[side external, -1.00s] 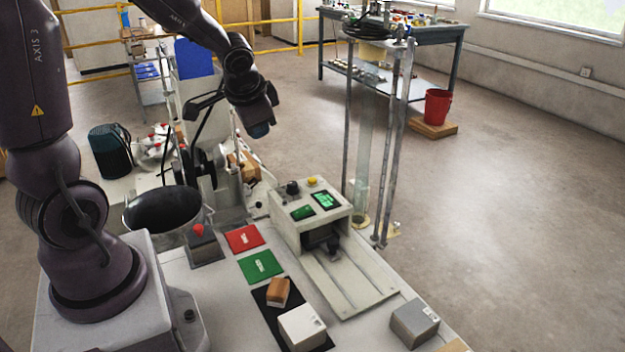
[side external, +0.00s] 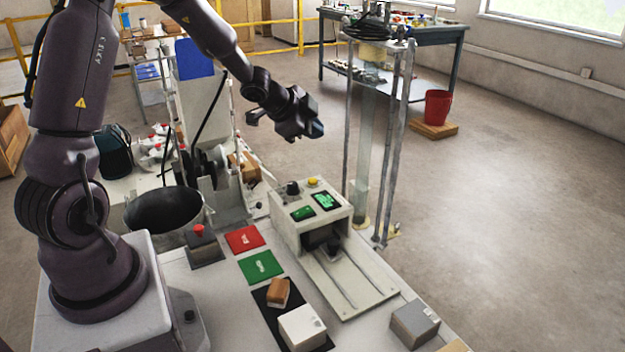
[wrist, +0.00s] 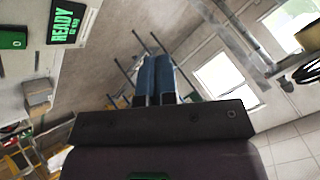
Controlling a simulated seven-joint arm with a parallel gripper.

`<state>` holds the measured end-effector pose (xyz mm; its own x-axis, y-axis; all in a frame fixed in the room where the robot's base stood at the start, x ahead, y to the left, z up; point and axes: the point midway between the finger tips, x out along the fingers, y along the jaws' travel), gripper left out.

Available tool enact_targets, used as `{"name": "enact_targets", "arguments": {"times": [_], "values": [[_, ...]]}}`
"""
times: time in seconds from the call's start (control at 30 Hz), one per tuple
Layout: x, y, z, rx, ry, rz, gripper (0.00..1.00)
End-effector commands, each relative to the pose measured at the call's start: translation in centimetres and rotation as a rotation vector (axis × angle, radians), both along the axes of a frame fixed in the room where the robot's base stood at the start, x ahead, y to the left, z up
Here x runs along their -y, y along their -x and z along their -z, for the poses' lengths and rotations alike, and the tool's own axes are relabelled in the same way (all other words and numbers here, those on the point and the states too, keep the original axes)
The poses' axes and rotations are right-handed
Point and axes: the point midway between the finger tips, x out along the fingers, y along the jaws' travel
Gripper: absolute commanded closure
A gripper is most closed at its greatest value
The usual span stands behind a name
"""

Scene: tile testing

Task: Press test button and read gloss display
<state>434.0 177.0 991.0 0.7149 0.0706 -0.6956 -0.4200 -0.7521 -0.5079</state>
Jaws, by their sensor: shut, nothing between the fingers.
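The gloss tester (side external: 285,238) is a pale box on the table with an open front bay. In the wrist view the larger display (wrist: 68,22) reads READY, with a smaller line beneath that I cannot read surely. My gripper (side external: 318,130) is in the air above the tester's back, near the yellow button's line but apart from it. Its blue fingers (wrist: 155,75) are together and empty.
A tall frame with a glass tube (side external: 365,150) stands close right of the tester.

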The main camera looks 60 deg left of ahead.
Motion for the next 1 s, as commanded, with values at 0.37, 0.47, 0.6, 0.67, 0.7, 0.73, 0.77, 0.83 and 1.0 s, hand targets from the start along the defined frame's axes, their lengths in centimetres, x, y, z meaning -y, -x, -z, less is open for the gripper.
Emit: {"name": "enact_targets", "arguments": {"times": [0.37, 0.47, 0.6, 0.67, 0.7, 0.73, 0.77, 0.83, 1.0], "values": [[0.1, 0.0, 4.2, -0.005, 0.005, 0.002, 1.00], [0.1, 0.0, 5.6, -0.005, 0.004, 0.001, 1.00], [0.1, 0.0, 7.3, -0.005, 0.003, 0.000, 1.00], [0.0, 0.0, 7.8, -0.004, 0.003, 0.000, 1.00], [0.0, 0.0, 8.1, -0.004, 0.002, -0.001, 1.00], [0.0, 0.0, 8.2, -0.003, 0.002, 0.000, 1.00], [0.0, 0.0, 8.4, -0.002, 0.001, 0.001, 1.00], [0.0, 0.0, 8.6, -0.001, 0.001, -0.001, 1.00], [0.0, 0.0, 8.8, -0.001, 0.000, -0.002, 1.00]]}}
